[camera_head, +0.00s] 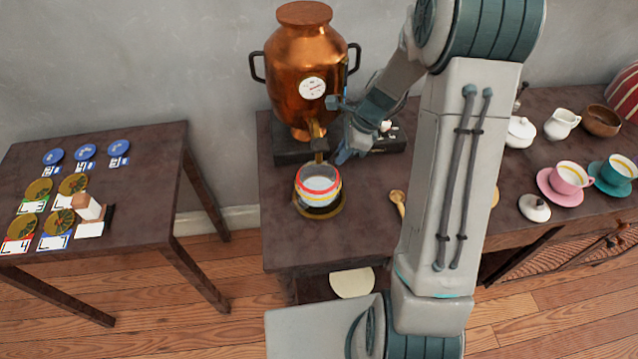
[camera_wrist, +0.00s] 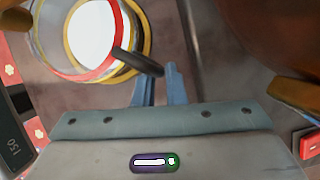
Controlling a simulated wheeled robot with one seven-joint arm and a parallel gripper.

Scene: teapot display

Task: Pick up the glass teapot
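The glass teapot (camera_head: 318,187), clear with red and yellow bands and pale contents, stands on a round gold-rimmed stand (camera_head: 327,212) in front of the samovar's tap. In the wrist view the teapot (camera_wrist: 78,62) is at the upper left, partly cut off. Its dark handle (camera_wrist: 136,62) points right toward my gripper (camera_wrist: 159,76). My gripper's two blue fingers are apart, with a gap between them. The handle's end lies at the fingertips; I cannot tell whether it touches them. In the head view my gripper (camera_head: 346,153) is just above and right of the teapot.
A copper samovar (camera_head: 303,75) stands close behind the teapot. A wooden spoon (camera_head: 398,202) lies to its right. White pots, a pink cup (camera_head: 570,177) and a teal cup (camera_head: 620,168) stand farther right. A separate small table (camera_head: 135,165) with cards and discs is at left.

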